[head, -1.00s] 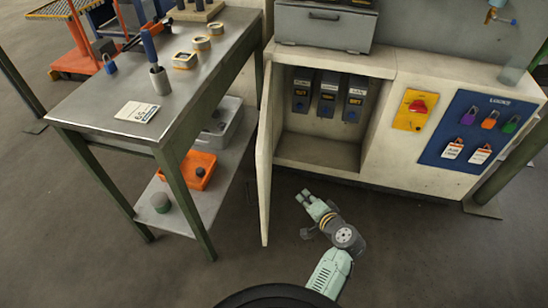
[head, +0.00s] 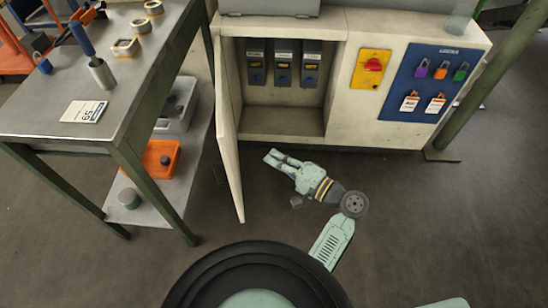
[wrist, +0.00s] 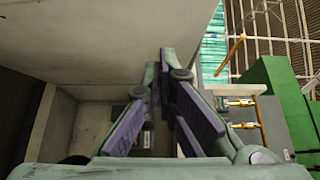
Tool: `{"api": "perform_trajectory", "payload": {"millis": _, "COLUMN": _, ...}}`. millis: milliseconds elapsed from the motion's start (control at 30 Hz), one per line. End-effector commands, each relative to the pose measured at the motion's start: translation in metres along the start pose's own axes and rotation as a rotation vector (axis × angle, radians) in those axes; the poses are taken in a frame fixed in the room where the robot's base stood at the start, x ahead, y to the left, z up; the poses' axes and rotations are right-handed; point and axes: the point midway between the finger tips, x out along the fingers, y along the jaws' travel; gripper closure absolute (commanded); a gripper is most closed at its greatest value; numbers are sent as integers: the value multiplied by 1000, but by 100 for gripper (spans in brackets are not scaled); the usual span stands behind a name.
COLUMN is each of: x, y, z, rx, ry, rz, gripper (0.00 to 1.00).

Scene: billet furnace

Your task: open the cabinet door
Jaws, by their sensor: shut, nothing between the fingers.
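The cabinet door (head: 230,150) is a pale panel hinged at the left of the cabinet opening. It stands swung out into the room, seen nearly edge-on, leaving the compartment (head: 285,118) exposed. My gripper (head: 268,157) is low in front of the opening, to the right of the door and pointing left toward its inner side. A small gap shows between fingertips and door in the head view. In the wrist view my gripper (wrist: 160,62) has its fingertips together with nothing held. A large pale panel fills the upper left there; I cannot tell which surface it is.
Several grey breaker units (head: 284,65) sit inside the cabinet. A yellow panel with a red switch (head: 373,65) and a blue lock board (head: 432,83) are on its right front. A metal workbench (head: 120,110) stands close left of the door. Floor is clear at right.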

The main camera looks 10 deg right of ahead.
Motion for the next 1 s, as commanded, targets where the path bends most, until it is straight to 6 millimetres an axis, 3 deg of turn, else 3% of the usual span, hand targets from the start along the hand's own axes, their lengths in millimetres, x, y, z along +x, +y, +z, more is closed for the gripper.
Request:
{"api": "perform_trajectory", "payload": {"millis": 300, "x": 69, "y": -2, "z": 1, "rx": 1, "ry": -2, "rz": 2, "gripper": 100}}
{"api": "perform_trajectory", "payload": {"millis": 400, "x": 80, "y": -2, "z": 14, "rx": 3, "ry": -1, "rz": 2, "gripper": 100}}
{"api": "perform_trajectory", "payload": {"millis": 633, "x": 94, "y": 0, "z": 27, "rx": 0, "ry": 1, "rz": 3, "gripper": 100}}
{"api": "perform_trajectory", "payload": {"millis": 1000, "x": 96, "y": 1, "z": 29, "rx": -1, "ry": 1, "rz": 3, "gripper": 100}}
